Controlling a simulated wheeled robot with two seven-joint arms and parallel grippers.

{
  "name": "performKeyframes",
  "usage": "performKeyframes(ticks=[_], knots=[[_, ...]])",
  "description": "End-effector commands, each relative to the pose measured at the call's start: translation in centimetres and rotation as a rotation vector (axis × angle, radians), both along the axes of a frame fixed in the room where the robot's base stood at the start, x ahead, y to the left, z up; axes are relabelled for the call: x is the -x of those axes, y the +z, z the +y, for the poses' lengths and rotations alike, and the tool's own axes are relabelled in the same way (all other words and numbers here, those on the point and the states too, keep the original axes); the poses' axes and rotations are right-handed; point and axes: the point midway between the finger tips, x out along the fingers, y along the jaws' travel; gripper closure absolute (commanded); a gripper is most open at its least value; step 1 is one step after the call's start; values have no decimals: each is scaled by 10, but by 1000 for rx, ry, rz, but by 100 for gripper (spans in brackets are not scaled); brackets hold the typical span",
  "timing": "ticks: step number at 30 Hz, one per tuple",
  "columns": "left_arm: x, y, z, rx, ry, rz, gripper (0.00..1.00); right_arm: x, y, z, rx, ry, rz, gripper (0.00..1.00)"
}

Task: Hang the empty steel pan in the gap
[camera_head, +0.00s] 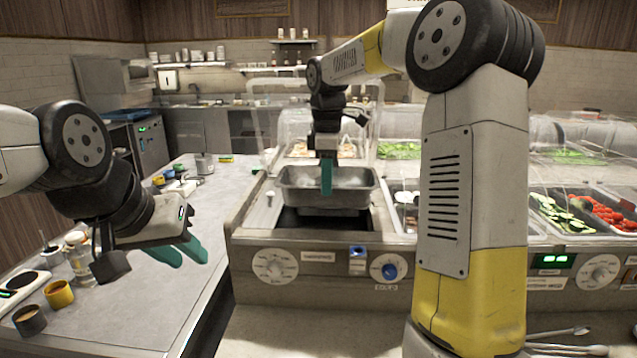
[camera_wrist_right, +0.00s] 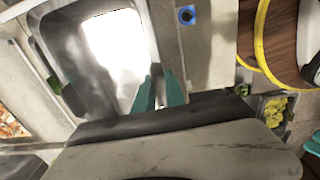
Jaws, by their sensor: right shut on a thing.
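The empty steel pan (camera_head: 300,180) is held over the dark gap (camera_head: 318,221) in the counter, above its rim and roughly level in the head view. My right gripper (camera_head: 326,178) comes down from above and is shut on the pan's near wall. In the right wrist view the teal fingers (camera_wrist_right: 160,95) pinch the pan's edge, and the pan's bare interior (camera_wrist_right: 72,50) shows bright beside them. My left gripper (camera_head: 190,252) is over the left table, with its teal fingers apart and nothing between them.
Food pans with vegetables (camera_head: 580,212) sit to the right under clear guards. A control panel with knobs (camera_head: 390,268) runs along the counter front. Yellow and dark cups (camera_head: 59,294) and bottles stand on the left table, whose middle (camera_head: 150,310) is clear.

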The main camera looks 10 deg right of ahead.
Motion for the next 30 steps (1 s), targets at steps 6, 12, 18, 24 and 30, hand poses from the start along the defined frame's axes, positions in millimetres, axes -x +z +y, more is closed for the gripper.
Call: performKeyframes(ticks=[6, 12, 18, 24, 30], knots=[[0, 0, 0, 0, 0, 0, 71, 0, -14, 0, 1, -1, 0, 100], [0, 0, 0, 0, 0, 0, 71, 0, -32, 0, 1, -1, 0, 100], [0, 0, 0, 0, 0, 0, 71, 0, -50, 0, 0, 0, 0, 100], [0, 0, 0, 0, 0, 0, 71, 0, -68, 0, 0, -1, 1, 100], [0, 0, 0, 0, 0, 0, 71, 0, -86, 0, 0, -2, 0, 100]])
